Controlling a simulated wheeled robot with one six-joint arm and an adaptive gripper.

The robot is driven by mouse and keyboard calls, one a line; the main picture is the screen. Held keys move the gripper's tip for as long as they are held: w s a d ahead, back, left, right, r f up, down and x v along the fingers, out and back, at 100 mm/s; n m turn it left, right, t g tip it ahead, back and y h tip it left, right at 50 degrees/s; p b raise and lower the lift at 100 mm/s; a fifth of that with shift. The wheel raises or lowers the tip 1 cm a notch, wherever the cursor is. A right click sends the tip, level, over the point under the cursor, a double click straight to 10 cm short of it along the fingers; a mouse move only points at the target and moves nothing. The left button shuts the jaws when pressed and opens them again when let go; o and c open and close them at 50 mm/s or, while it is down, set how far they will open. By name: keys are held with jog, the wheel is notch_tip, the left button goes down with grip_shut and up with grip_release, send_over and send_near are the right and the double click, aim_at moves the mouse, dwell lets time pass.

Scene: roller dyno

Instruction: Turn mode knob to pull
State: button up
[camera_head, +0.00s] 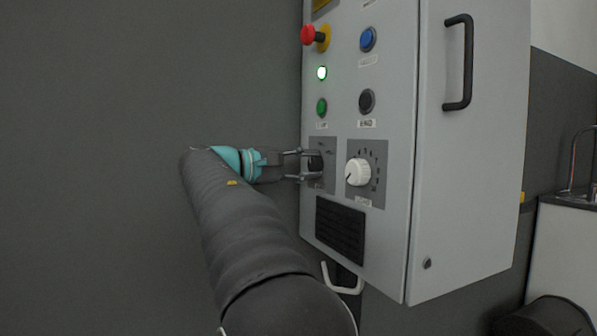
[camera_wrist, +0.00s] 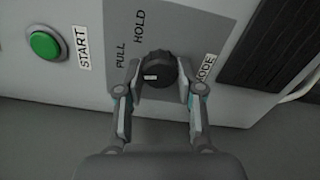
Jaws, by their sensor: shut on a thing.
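The black mode knob (camera_head: 316,163) sits on a grey plate on the front of the control cabinet, left of a white dial. In the wrist view the knob (camera_wrist: 158,69) has a small white mark on its face, and the words PULL, HOLD and MODE are printed around it. I cannot tell for certain which word the mark points to. My gripper (camera_head: 309,165) reaches the knob from the left, and its two fingers (camera_wrist: 158,80) are shut on opposite sides of it.
The cabinet (camera_head: 465,190) carries a white dial (camera_head: 358,172), a red emergency stop (camera_head: 309,35), a lit green lamp (camera_head: 322,73), a green START button (camera_wrist: 45,46), a blue button (camera_head: 368,39) and a black button (camera_head: 367,101). A vent (camera_head: 340,230) lies below the knob.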

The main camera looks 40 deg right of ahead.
jog(key=shift+r+m+b, duration=0.2)
jog(key=shift+m+b, duration=0.1)
jog(key=shift+m, duration=1)
jog(key=o, duration=1.2)
jog(key=shift+c, duration=0.2)
jog(key=shift+f, duration=0.1)
jog(key=shift+w+a, duration=0.15)
jog(key=shift+a, duration=0.1)
jog(key=v, duration=1.1)
jog(key=shift+a, duration=0.25)
